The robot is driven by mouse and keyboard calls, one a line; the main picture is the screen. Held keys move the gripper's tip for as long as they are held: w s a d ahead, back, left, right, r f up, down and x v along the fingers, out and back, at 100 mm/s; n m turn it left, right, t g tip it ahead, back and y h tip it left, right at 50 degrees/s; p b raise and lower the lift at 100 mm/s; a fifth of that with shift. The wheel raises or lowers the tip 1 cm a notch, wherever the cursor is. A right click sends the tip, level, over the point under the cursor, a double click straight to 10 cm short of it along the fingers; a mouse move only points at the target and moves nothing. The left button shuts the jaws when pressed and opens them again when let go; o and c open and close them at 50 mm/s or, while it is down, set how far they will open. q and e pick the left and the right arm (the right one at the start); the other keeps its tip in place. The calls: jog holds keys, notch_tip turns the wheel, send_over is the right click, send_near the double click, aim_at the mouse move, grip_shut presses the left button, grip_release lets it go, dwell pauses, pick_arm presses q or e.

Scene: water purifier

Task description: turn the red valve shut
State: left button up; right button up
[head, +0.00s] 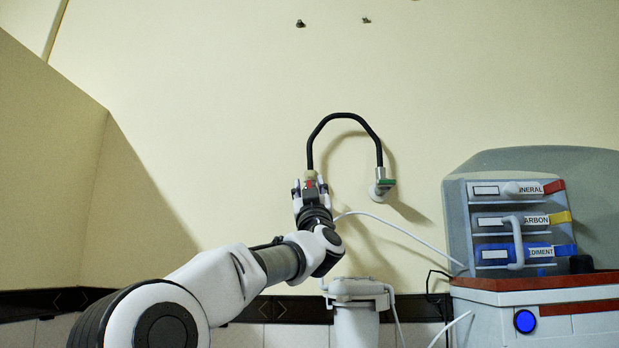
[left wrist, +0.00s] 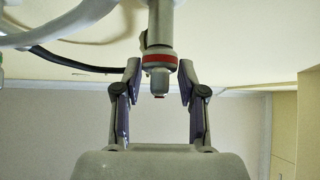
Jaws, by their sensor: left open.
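The red valve (head: 309,183) shows as a small red spot at the lower left end of the black hose, against the wall. In the left wrist view its red band (left wrist: 160,58) sits around a grey fitting, with a narrower tip below. My left gripper (head: 311,190) is raised to the valve and partly hides it. In the left wrist view the two fingers of my left gripper (left wrist: 160,80) are apart, one on each side of the fitting, with visible gaps. I cannot tell contact from the head view. My right gripper is not in view.
The black hose (head: 345,115) arches to a wall fitting with a green handle (head: 386,182). A white filter housing (head: 357,305) stands below. The purifier (head: 513,225) with labelled drawers stands at right. A thin white tube (head: 400,230) runs to it. Bare wall is at left.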

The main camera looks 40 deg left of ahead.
pick_arm(q)
jog(key=shift+w+a+f, duration=0.1)
jog(key=shift+a+f, duration=0.1)
jog(key=shift+a, duration=0.05)
jog(key=shift+d+r, duration=0.1)
jog(key=shift+d, duration=0.25)
grip_shut()
jog(key=shift+a+m+t, duration=0.15)
jog(key=shift+m+t, duration=0.25)
jog(key=m+t+h+b, duration=0.1)
jog(key=m+t+h, duration=0.1)
jog(key=m, duration=0.1)
jog(key=shift+h, duration=0.4)
jog(key=shift+m+t, duration=0.3)
